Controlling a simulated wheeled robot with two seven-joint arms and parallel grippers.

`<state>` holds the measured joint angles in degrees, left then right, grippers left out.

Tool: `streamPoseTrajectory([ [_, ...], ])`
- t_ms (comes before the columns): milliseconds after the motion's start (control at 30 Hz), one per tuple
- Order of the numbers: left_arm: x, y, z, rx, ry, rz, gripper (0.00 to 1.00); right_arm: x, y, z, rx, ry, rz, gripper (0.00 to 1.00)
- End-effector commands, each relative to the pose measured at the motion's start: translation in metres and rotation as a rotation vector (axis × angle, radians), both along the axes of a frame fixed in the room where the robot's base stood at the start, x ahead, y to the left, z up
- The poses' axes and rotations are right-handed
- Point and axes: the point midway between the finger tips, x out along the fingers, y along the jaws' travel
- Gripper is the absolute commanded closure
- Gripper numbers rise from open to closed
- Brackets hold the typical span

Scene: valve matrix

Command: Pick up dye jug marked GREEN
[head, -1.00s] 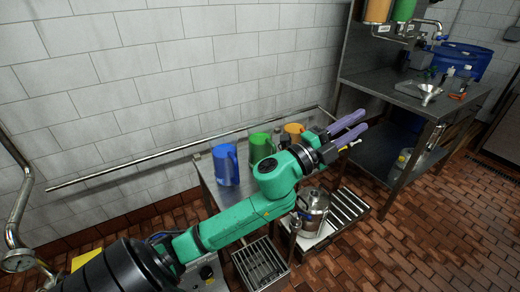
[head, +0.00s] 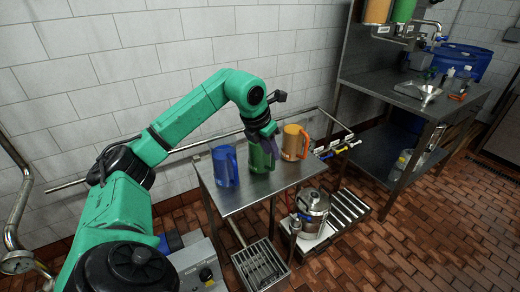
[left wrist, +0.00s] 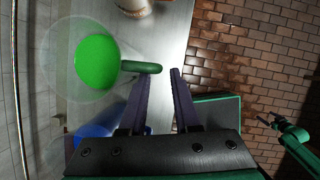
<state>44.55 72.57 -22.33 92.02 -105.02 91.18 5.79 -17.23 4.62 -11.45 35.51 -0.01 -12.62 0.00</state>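The green dye jug (head: 257,160) stands upright on the steel table between the blue jug (head: 225,165) and the orange jug (head: 292,142). My left gripper (head: 269,147) points down at the green jug's handle side and partly covers it. In the left wrist view, the green jug (left wrist: 97,62) is seen from above, its handle (left wrist: 140,67) reaching toward the gap between the fingertips. The left gripper (left wrist: 160,80) is open, and nothing is clamped. No marking on the jug is readable. A green arm, apparently my right, shows in the left wrist view; its gripper (left wrist: 268,121) is small and dark.
The steel table (head: 240,196) has bare room in front of the jugs. A wall rail runs behind. A metal pot (head: 313,203) and a floor grate (head: 260,265) are below. A steel bench (head: 400,90) with bottles and a funnel stands at right.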

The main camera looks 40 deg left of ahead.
Motion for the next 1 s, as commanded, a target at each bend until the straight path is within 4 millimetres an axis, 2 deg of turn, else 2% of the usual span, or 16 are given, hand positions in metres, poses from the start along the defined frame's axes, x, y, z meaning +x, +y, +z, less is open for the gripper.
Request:
streamPoseTrajectory([
  [333,0.018,0.001,-0.05,-0.004,0.001,-0.002,0.69,0.0,0.0,0.019,0.0,0.0,0.0,0.0],
  [567,0.02,0.002,-0.056,0.0,-0.002,-0.002,0.69,0.0,0.0,0.018,0.0,0.0,0.0,0.0],
  [633,0.02,0.002,-0.056,0.0,-0.002,-0.002,0.92,0.0,0.0,0.017,0.0,-0.001,0.0,0.0],
  [667,0.02,0.002,-0.056,0.0,-0.002,-0.002,1.0,0.0,0.0,0.018,0.0,-0.001,0.0,0.0],
  [1000,0.02,0.002,-0.055,0.0,-0.003,-0.002,1.0,0.001,0.0,0.018,0.0,-0.001,0.0,0.0],
])
